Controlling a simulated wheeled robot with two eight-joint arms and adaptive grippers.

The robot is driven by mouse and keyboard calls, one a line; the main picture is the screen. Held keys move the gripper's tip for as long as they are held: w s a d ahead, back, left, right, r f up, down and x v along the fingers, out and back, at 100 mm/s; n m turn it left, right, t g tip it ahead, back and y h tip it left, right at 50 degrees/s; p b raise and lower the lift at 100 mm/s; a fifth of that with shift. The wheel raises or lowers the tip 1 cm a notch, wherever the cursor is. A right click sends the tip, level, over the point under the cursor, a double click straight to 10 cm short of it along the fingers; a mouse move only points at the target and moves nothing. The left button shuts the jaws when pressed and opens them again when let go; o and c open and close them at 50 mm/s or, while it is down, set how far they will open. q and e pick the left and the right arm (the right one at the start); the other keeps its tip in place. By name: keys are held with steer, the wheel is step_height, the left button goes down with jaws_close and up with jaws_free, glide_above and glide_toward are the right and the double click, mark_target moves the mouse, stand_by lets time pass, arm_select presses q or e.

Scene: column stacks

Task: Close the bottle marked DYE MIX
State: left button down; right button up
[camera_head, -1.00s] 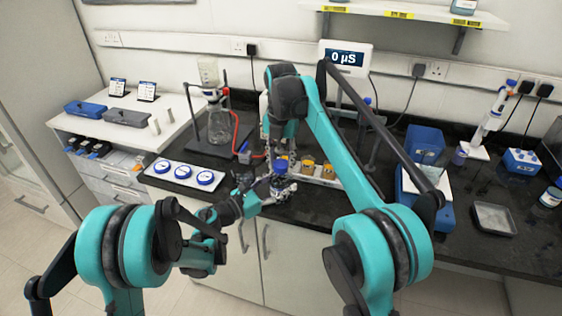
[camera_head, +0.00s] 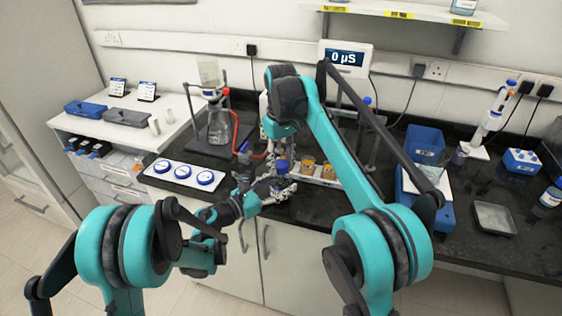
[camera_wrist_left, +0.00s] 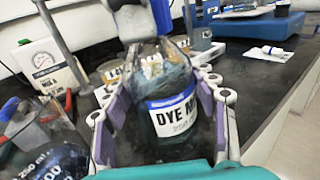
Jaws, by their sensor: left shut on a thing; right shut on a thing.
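The bottle marked DYE MIX (camera_wrist_left: 172,108) is a clear bottle of dark liquid with a white and blue label. It stands nearly upright between the purple-padded fingers of my left gripper (camera_wrist_left: 160,112), which is shut on it. In the head view the bottle (camera_head: 280,187) is small and partly covered by that gripper. The top of the wrist view cuts this off, so I cannot tell whether the cap touches the neck.
A white tray (camera_head: 158,177) with three blue-rimmed round pieces lies to the left. Amber jars (camera_head: 308,161) stand right behind the bottle. A stand with a flask (camera_head: 219,128) and red tubing is behind left.

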steer(key=m, duration=0.9)
steer(key=shift+m, duration=0.4)
steer(key=m, duration=1.4)
steer(key=shift+f, duration=0.1)
steer(key=m, duration=0.4)
steer(key=shift+m, duration=0.4)
steer(key=m, duration=0.4)
steer(key=o, duration=1.3)
